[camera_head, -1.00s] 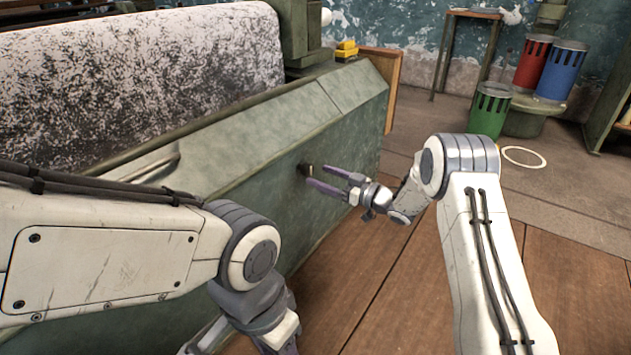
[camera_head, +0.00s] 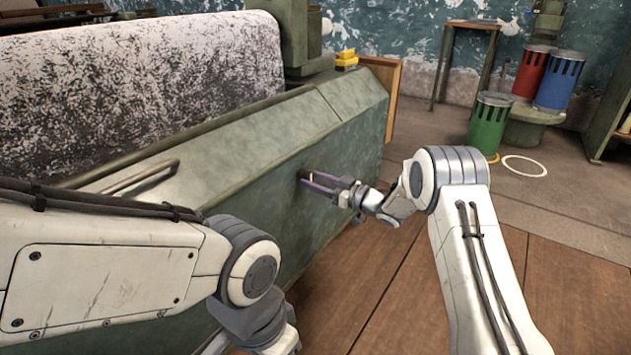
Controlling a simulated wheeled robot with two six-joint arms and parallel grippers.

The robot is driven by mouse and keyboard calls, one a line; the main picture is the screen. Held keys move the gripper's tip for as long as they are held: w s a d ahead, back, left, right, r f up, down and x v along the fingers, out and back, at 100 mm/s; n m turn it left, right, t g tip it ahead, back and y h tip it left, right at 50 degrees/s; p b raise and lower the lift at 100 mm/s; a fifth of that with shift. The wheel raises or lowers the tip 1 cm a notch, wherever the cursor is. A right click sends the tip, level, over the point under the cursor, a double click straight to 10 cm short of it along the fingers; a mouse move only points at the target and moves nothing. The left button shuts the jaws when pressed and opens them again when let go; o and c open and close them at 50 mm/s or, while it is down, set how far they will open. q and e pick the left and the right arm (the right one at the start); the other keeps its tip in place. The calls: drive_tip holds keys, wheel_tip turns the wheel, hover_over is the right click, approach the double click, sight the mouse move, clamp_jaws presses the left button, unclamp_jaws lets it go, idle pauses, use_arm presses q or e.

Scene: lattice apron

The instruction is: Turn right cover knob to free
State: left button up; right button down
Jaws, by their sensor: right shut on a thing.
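The right cover knob (camera_head: 304,174) is a small dark knob on the sloping front of the green machine cover (camera_head: 262,196). It is mostly hidden by my right gripper (camera_head: 312,181), whose purple fingers are shut on it from the right. The knob's turn position cannot be made out. My left arm comes in from the left across the front of the cover. Its gripper is cut off or hidden at the bottom edge.
A bar handle (camera_head: 140,176) is on the cover's upper left. A speckled roller (camera_head: 140,80) lies behind it. Green (camera_head: 489,122), red (camera_head: 531,72) and blue (camera_head: 559,80) bins stand at the back right. The wooden floor on the right is clear.

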drive_tip(key=shift+n, duration=0.4)
drive_tip(key=n+p, duration=0.1)
drive_tip(key=n, duration=0.2)
drive_tip(key=shift+n, duration=0.4)
drive_tip(key=n+b, duration=0.3)
drive_tip(key=n, duration=1)
drive_tip(key=shift+s+f, duration=0.1)
drive_tip(key=shift+f, duration=0.05)
drive_tip(key=shift+a+n, duration=0.1)
drive_tip(key=shift+n, duration=0.2)
drive_tip(key=shift+c, duration=1.4)
unclamp_jaws()
